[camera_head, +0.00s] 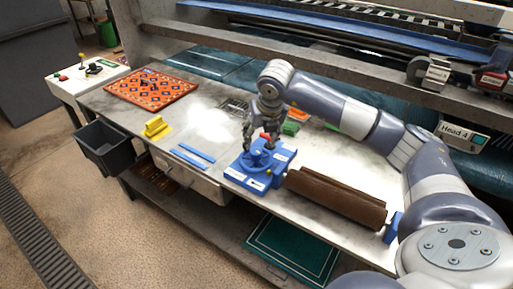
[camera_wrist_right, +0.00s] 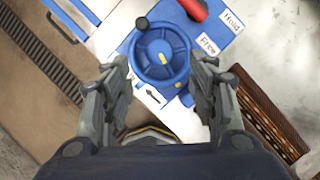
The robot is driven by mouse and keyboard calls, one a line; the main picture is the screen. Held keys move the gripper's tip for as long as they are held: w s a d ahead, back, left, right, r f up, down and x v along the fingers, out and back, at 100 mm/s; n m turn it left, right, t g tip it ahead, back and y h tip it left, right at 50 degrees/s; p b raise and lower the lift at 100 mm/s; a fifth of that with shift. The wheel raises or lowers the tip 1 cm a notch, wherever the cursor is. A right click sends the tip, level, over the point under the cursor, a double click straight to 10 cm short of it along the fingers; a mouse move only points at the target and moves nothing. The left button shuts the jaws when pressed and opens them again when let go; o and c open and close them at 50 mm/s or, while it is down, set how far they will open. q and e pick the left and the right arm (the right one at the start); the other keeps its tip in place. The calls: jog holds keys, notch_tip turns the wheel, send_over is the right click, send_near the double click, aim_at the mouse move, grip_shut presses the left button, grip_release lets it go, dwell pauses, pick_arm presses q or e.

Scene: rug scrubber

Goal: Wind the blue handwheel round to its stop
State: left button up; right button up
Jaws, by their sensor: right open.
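The blue handwheel (camera_head: 261,159) sits on a blue block (camera_head: 245,176) near the front edge of the bench. In the right wrist view the handwheel (camera_wrist_right: 160,50) is seen from above, with spokes, a yellow mark near its hub and a dark knob (camera_wrist_right: 142,23) at its upper-left rim. My right gripper (camera_head: 258,143) points down over the wheel. Its fingers are spread to either side of the wheel's near part (camera_wrist_right: 162,72), and it holds nothing. Whether a finger touches the rim I cannot tell. My left gripper is not in view.
A red lever (camera_wrist_right: 195,9) stands near labels reading "Hold" and "Free". A brown roll (camera_head: 335,197) lies right of the block. Blue strips (camera_head: 193,156), a yellow piece (camera_head: 157,128) and a patterned rug (camera_head: 150,89) lie to the left. A dark bin (camera_head: 105,150) hangs at the bench's left.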

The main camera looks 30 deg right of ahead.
aim_at(256, 150)
jog(key=p+x, duration=0.2)
jog(key=x, duration=0.6)
jog(key=shift+w+f, duration=0.15)
jog(key=shift+f, duration=0.2)
jog(key=c, duration=1)
jog(key=shift+c, duration=0.2)
